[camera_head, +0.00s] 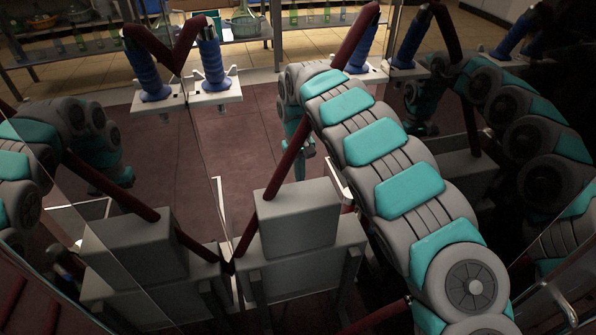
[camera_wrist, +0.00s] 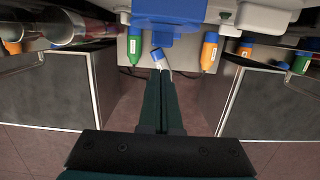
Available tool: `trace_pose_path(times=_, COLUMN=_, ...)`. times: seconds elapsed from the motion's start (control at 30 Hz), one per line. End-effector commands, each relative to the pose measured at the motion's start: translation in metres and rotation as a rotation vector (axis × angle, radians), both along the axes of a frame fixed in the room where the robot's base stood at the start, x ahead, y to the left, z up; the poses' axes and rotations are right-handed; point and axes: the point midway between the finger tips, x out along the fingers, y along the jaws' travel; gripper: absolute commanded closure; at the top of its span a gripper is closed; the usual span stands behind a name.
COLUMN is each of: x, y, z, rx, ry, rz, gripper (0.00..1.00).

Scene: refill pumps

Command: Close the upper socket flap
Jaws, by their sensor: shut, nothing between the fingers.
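My gripper (camera_wrist: 160,76) is shut and empty in the wrist view, its two dark fingers side by side and pointing up the picture. A small blue-and-white piece (camera_wrist: 158,55) shows right at the fingertips; I cannot tell whether they touch it. Above it, a blue panel (camera_wrist: 168,12) sits on a pale grey housing (camera_wrist: 112,65). I cannot tell which of these blue parts is the upper socket flap, or how far it stands open. In the head view, my gripper (camera_head: 303,150) hangs below the far end of my arm and is partly hidden; no flap is discernible there.
In the wrist view, a green-and-blue nozzle (camera_wrist: 134,45) and an orange one (camera_wrist: 210,52) flank the middle. Grey cabinets (camera_wrist: 45,90) stand on both sides. In the head view, a grey box (camera_head: 298,215) stands left of my arm, near dark red tubes and a glass pane.

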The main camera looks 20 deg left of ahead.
Motion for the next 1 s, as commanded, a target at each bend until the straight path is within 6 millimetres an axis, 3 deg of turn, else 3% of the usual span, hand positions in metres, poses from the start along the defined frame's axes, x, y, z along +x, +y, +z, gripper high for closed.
trace_pose_path(times=0.3, x=-0.015, y=-0.008, z=-0.001, rx=0.0, ry=0.001, rz=0.002, gripper=1.0)
trace_pose_path(times=1.0, x=-0.024, y=-0.014, z=-0.007, rx=-0.002, ry=0.003, rz=0.0, gripper=1.0)
